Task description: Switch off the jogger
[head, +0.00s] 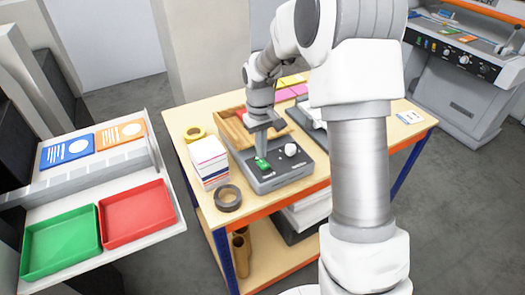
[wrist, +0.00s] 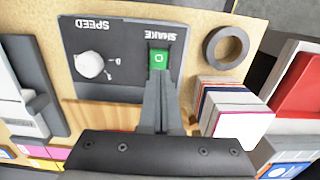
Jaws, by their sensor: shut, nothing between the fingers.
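The jogger (head: 275,172) is a grey control box with a wooden tray (head: 232,130) behind it, standing on the wooden table. Its front panel also shows in the wrist view (wrist: 120,82), upside down. A green rocker switch (wrist: 158,59) labelled SHAKE carries a round mark; it shows in the head view (head: 262,164) too. A white knob (wrist: 90,65) labelled SPEED sits beside it. My gripper (head: 261,154) is shut and empty, pointing down with its fingertips (wrist: 158,76) right at the switch's edge. I cannot tell whether they touch it. The fingers hide part of the switch.
A stack of cards (head: 208,160) and a dark tape roll (head: 228,197) stand close left of the jogger. A side surface holds green (head: 62,240) and red (head: 135,213) trays. A grey machine (head: 455,75) stands back right.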

